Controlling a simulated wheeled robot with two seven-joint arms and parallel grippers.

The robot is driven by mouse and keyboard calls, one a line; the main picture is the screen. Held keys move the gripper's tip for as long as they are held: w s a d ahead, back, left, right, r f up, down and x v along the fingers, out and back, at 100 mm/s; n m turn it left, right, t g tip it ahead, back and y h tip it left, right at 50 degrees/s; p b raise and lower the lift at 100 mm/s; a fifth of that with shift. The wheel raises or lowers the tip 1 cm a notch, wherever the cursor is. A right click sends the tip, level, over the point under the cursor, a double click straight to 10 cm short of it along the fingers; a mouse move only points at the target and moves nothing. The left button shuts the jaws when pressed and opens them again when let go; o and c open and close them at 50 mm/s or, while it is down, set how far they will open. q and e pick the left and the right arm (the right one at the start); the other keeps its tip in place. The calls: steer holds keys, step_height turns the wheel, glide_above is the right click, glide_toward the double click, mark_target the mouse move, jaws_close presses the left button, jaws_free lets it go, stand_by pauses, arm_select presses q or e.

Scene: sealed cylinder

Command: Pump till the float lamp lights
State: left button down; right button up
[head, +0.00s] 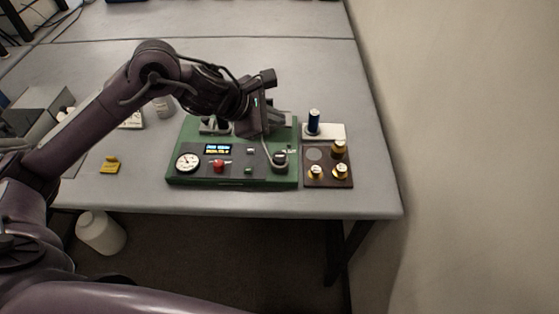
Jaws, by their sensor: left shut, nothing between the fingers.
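A green panel (178,166) lies on the grey table. It carries a round white gauge (188,161), a small lit display (218,149), a red knob (218,166) and a round dark fitting (279,160) at its right. My left gripper (272,138) is shut and empty, over the back right part of the panel. It hides part of the panel, and I cannot tell whether it touches anything there. I cannot pick out the pump or the float lamp for certain. My right gripper does not show.
A dark tray (340,183) with several brass pieces (339,148) stands right of the panel. A yellow piece (110,165) lies left. The table's front right is clear.

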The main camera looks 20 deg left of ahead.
mark_target(275, 158)
arm_select(q)
steer(key=shift+s+f+m, duration=0.15)
steer(key=shift+f+m, duration=0.1)
steer(key=shift+m, duration=0.75)
steer(key=shift+f, duration=0.15)
step_height(275, 158, down, 8)
steer(key=b, duration=0.6)
steer(key=shift+b, duration=0.3)
steer(key=shift+f+b, duration=0.3)
steer(key=shift+b, duration=0.1)
stand_by(0.7)
steer(key=shift+f+b, duration=0.35)
steer(key=shift+b, duration=0.3)
